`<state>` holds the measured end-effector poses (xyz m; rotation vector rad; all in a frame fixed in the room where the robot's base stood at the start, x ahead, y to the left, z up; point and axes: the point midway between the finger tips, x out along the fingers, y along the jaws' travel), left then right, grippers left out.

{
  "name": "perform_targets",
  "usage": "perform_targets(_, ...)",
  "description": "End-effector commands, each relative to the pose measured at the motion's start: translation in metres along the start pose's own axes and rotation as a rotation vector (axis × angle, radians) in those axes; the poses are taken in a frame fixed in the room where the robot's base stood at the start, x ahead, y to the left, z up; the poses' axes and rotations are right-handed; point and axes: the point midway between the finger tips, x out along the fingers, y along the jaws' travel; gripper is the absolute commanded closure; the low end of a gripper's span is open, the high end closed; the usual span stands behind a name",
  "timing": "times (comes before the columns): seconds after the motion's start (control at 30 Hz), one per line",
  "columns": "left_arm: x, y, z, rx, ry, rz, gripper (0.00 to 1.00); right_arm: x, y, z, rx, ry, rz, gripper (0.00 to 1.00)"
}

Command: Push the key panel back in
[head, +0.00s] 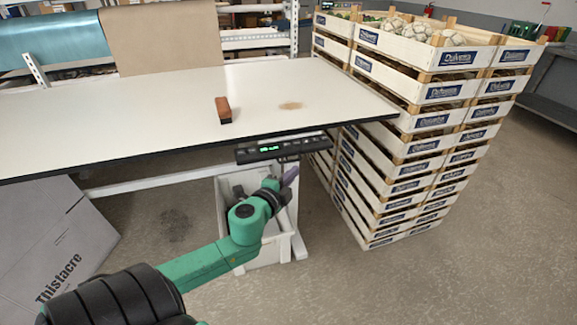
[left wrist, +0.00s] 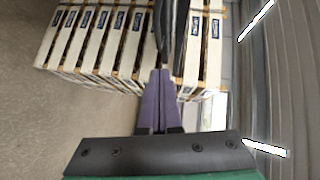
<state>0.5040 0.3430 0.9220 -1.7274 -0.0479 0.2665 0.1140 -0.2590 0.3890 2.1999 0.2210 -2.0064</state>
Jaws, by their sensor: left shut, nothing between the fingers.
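The key panel (head: 282,148) is a dark strip with a green lit display and several keys, under the front edge of the white table (head: 130,115) near its right end. It sticks out in front of the edge. My left gripper (head: 291,174) is just below and in front of the panel in the head view, its purple fingers pointing up. In the left wrist view the purple fingers (left wrist: 157,92) are together and empty, with a dark part (left wrist: 172,30), probably the panel, beyond their tips. Whether they touch is unclear. My right gripper is not in view.
Stacked white crates (head: 405,150) stand close at the table's right end. A white bin (head: 270,250) is below the panel, behind my left arm. A grey cardboard box (head: 55,245) leans at the left.

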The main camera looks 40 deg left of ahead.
Motion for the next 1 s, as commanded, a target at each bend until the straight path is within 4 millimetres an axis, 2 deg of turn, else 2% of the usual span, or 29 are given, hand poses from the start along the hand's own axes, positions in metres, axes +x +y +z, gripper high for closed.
perform_targets(0.03, 0.01, -0.002, 0.004, 0.004, -0.002, -0.003, 1.0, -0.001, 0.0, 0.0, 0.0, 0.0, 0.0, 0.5)
perform_targets(0.23, 0.029, 0.0, 0.025, 0.002, -0.001, 0.0, 1.0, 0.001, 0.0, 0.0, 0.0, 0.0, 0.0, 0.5)
perform_targets(0.67, 0.034, 0.0, 0.03, 0.0, 0.0, 0.001, 1.0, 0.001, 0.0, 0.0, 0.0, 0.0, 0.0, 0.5)
perform_targets(1.0, 0.074, -0.013, 0.069, 0.0, -0.002, -0.002, 1.0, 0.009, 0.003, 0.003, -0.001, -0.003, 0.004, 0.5)
